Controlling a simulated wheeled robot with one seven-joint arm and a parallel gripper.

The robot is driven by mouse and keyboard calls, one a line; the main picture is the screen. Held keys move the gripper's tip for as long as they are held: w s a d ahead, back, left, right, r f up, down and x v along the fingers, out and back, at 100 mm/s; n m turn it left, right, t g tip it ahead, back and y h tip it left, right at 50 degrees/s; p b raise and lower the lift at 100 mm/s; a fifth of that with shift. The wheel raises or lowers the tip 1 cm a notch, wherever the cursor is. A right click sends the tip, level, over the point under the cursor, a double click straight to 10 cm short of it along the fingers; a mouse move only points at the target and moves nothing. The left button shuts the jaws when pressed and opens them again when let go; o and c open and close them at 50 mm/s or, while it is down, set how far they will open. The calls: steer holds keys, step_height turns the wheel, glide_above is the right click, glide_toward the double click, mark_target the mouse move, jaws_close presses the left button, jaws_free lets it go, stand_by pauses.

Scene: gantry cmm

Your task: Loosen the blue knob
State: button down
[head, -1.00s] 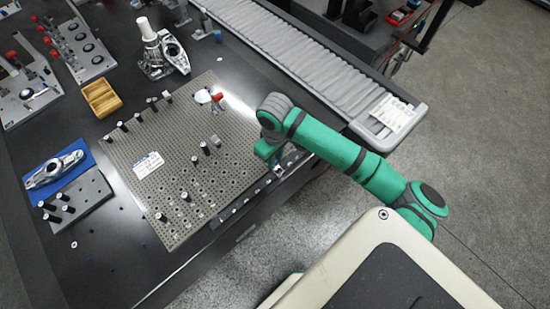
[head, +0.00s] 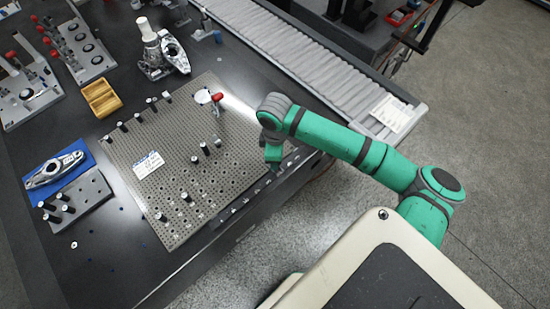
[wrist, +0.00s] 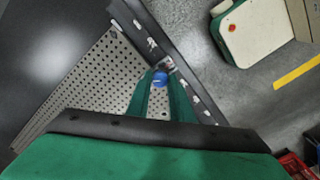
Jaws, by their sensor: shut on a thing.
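The blue knob (wrist: 160,79) shows in the wrist view, at the edge of the perforated plate by the dark rail. My gripper (wrist: 161,84) is shut on it, with a green finger on each side. In the head view my gripper (head: 274,166) is at the right edge of the plate, low over the rail. The knob is hidden behind my arm in the head view.
A conveyor (head: 290,55) runs behind my arm. A wooden tray (head: 101,98) and a metal part on a blue mat (head: 78,148) stand to the left. Open floor lies to the right.

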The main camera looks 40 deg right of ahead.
stand_by(0.4)
steer(key=c, duration=1.6)
jaws_free()
steer(key=shift+o, duration=0.2)
steer(key=shift+r, duration=0.1)
step_height(320, 180, up, 11)
